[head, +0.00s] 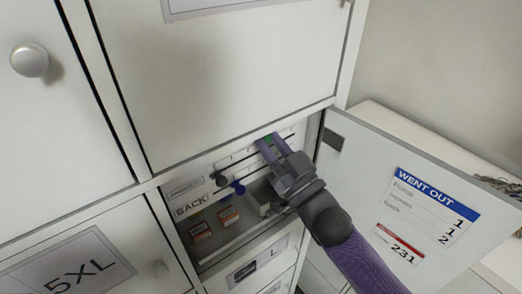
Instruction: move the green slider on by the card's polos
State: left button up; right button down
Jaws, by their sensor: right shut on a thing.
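The green slider (268,138) sits on the upper rail of a panel (235,158) inside the open locker compartment. My right gripper (270,147) is shut on the green slider, and its fingers hide most of it. The card (428,207) on the open door reads "WENT OUT", with polos 1 and two more lines of 1 and 2; its smaller words are blurred. A red-headed label below it reads 231. My left gripper is not in view.
A dark slider (220,179) and a blue slider (238,187) sit on the panel beside my gripper. Small orange-marked boxes (229,214) lie in the compartment. The open door (358,150) stands right of my arm. Closed white doors surround the opening, one labelled 5XL (78,272).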

jog(key=shift+w+d, duration=0.4)
jog(key=shift+d, duration=0.2)
jog(key=shift+c, duration=2.4)
grip_release()
jog(key=shift+s, duration=0.1)
jog(key=b+v, duration=0.2)
jog(key=v, duration=0.8)
jog(key=shift+b, duration=0.3)
jog(key=shift+f, duration=0.1)
